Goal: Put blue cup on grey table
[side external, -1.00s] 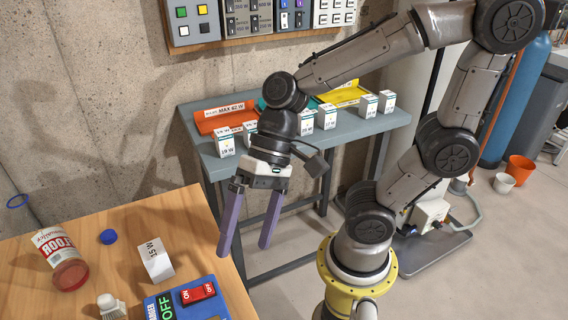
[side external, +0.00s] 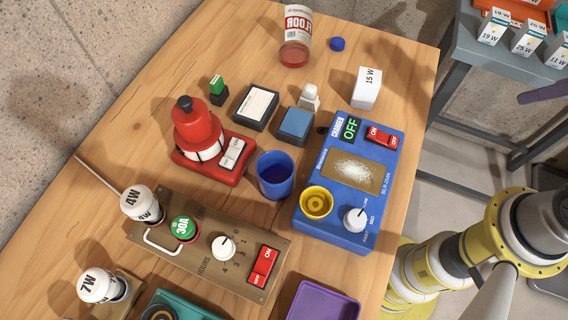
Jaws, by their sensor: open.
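The blue cup (side external: 275,176) stands upright and open on the wooden table, left of the blue charger box and right of the red lamp-like device. It looks empty. A corner of the grey table (side external: 468,52) shows at the top right, with an orange tray and several small white boxes on it.
The blue charger box (side external: 338,228) stands close to the cup. A red device (side external: 200,135), a timer panel (side external: 205,240), a purple tray (side external: 322,302), a blue block (side external: 296,124) and a white 15 W box (side external: 367,88) crowd the wooden table (side external: 405,105). A gap separates the two tables.

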